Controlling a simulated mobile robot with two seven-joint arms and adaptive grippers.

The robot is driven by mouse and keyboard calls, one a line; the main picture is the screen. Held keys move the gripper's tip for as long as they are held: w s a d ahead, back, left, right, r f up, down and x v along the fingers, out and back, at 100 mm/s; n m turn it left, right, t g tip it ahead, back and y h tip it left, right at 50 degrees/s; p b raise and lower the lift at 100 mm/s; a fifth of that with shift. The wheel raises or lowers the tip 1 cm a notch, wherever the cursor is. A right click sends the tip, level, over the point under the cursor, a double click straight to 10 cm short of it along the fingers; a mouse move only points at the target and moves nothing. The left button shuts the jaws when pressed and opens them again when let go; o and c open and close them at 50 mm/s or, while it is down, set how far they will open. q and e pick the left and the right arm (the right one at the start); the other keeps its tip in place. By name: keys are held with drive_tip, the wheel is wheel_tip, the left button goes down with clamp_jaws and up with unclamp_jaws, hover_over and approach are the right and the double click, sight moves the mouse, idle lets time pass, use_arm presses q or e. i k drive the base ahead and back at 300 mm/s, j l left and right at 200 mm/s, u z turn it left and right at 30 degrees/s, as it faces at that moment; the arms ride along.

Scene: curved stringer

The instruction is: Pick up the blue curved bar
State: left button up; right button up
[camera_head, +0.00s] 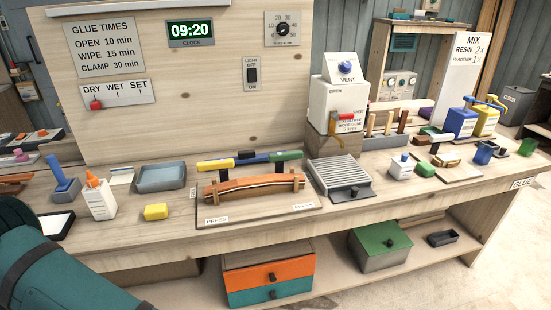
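No separate blue curved bar stands out clearly. A long thin bar lies behind the press on the bench, with a yellow left end, a dark middle, a blue stretch (252,160) and a green right end. I cannot tell if these are one piece or several. In front of it, a brown-orange curved wooden bar (254,184) rests across upright pegs on the press board (225,212). A teal link of my arm fills the lower left corner. Neither gripper shows.
A blue-grey tray (160,178), white glue bottle (99,199) and yellow block (156,212) stand left of the press. A ridged grey plate (341,174) and the vent box (339,106) stand right of it. Blue and yellow cans (462,122) are farther right. The bench's front strip is mostly clear.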

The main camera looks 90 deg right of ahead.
sight(247, 156)
drive_tip(key=z, duration=2.85)
